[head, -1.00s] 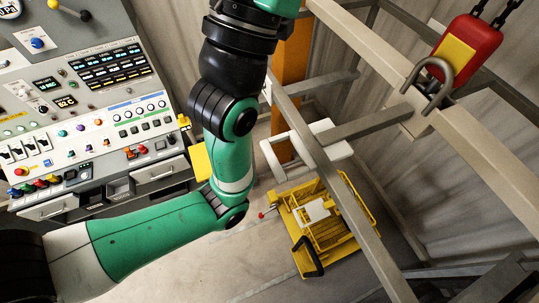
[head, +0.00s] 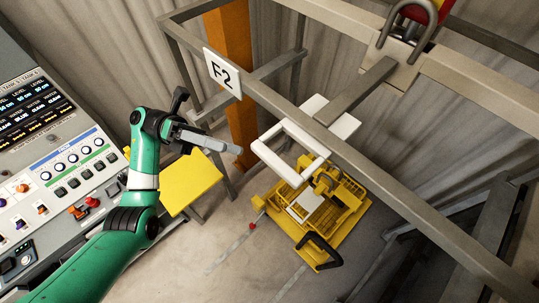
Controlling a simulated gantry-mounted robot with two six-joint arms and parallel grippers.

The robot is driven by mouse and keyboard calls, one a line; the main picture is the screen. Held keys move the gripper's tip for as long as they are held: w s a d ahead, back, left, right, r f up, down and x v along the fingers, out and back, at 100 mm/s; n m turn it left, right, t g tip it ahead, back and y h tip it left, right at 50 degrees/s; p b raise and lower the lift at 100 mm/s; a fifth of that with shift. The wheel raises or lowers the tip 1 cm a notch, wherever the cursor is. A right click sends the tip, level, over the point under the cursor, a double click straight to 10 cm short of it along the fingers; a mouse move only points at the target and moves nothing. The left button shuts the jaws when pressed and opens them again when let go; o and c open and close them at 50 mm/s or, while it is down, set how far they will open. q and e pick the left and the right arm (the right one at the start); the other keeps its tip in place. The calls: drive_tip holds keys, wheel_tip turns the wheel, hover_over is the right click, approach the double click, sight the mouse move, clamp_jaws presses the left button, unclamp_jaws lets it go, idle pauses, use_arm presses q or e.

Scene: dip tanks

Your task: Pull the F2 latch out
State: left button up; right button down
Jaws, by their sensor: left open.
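The F2 sign (head: 223,73) is a white plate on the grey metal frame. Below it a white rectangular loop handle (head: 290,152) sticks out on the near side of the frame's long beam. A white plate (head: 335,118) shows on the beam's far side; I take handle and plate for the F2 latch, though the beam hides how they join. My left gripper (head: 226,146) is open and empty, to the left of the handle, its fingers pointing toward it with a small gap in the picture. My right gripper is not in view.
A yellow cage-like carrier (head: 322,213) with a black handle stands on the floor below the latch. A yellow panel (head: 188,182) is under my left wrist. The control console (head: 52,145) fills the left. An orange post (head: 233,85) stands behind the frame.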

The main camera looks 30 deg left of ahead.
sight(271, 159)
use_arm(q)
drive_tip(key=p+x, duration=0.4)
drive_tip(key=x, duration=0.6)
drive_tip(key=shift+d+r+p, duration=0.3)
drive_tip(key=shift+d+p, duration=0.05)
drive_tip(key=shift+p, duration=0.05)
drive_tip(key=shift+d, duration=0.45)
clamp_jaws()
idle(0.3)
